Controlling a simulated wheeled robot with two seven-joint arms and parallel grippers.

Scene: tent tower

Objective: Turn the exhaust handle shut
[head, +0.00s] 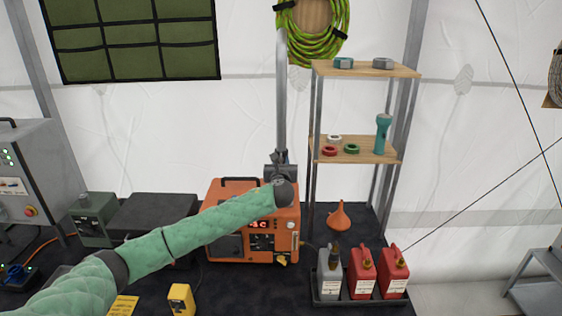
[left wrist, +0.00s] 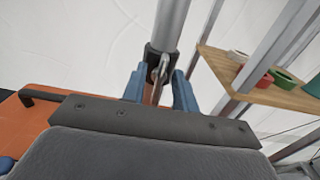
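The exhaust pipe (head: 282,110) rises grey and upright from behind the orange generator (head: 222,190). A dark collar (head: 272,171) sits at its foot. In the left wrist view, a small metal handle (left wrist: 158,72) stands out in front of the pipe's collar. My left gripper (left wrist: 160,82) has its blue fingers on either side of this handle, with gaps visible, so it looks open around it. In the head view my left arm reaches over the generator's front, and its wrist hides the fingers and handle. My right gripper is not in view.
A shelf rack (head: 357,150) with tape rolls and a teal flashlight stands close right of the pipe. An orange funnel (head: 339,217) and red fuel cans (head: 392,270) are at the lower right.

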